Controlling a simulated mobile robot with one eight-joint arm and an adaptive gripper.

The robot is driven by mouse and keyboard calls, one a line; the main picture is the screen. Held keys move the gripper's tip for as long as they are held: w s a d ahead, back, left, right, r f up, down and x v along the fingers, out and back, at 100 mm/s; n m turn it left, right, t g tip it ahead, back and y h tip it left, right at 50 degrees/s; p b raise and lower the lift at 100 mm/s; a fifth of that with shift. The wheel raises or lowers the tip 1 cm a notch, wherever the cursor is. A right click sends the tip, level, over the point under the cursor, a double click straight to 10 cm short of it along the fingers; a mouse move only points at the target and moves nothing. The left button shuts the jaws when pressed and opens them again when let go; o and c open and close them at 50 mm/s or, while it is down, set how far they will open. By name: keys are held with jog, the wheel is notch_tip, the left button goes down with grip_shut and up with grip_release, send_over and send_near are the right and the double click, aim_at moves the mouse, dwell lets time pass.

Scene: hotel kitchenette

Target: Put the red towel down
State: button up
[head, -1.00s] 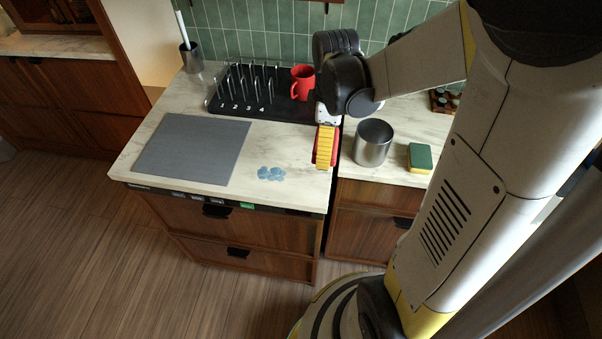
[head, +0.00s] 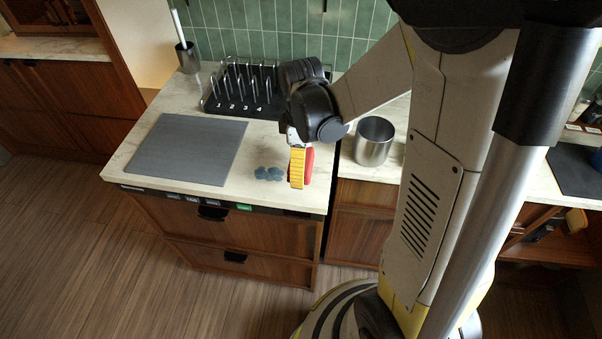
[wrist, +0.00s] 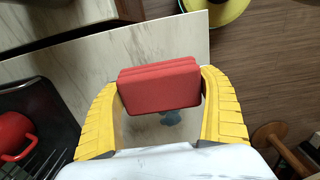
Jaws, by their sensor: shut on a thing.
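The red towel (head: 309,164) is a folded, block-like bundle, partly hidden by a yellow finger in the head view. My gripper (head: 298,169) is shut on it, over the front right part of the pale marble counter (head: 200,108). In the wrist view the red towel (wrist: 160,85) sits between the two yellow fingers, with its broad face to the camera. Blue spots (head: 268,173) lie on the counter just left of the gripper; they show below the towel in the wrist view (wrist: 171,117). I cannot tell whether the towel touches the counter.
A grey mat (head: 188,150) lies on the left. A black rack with upright pegs (head: 228,103) stands behind. A metal canister (head: 373,142) stands to the right, past a gap between counters. A red mug (wrist: 14,135) shows at the wrist view's left edge.

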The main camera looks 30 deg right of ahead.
jog(key=shift+f+b, duration=0.6)
jog(key=shift+f, duration=1.15)
jog(key=shift+f, duration=0.2)
jog(key=o, duration=1.2)
jog(key=shift+c, duration=0.2)
jog(key=shift+r, duration=0.1)
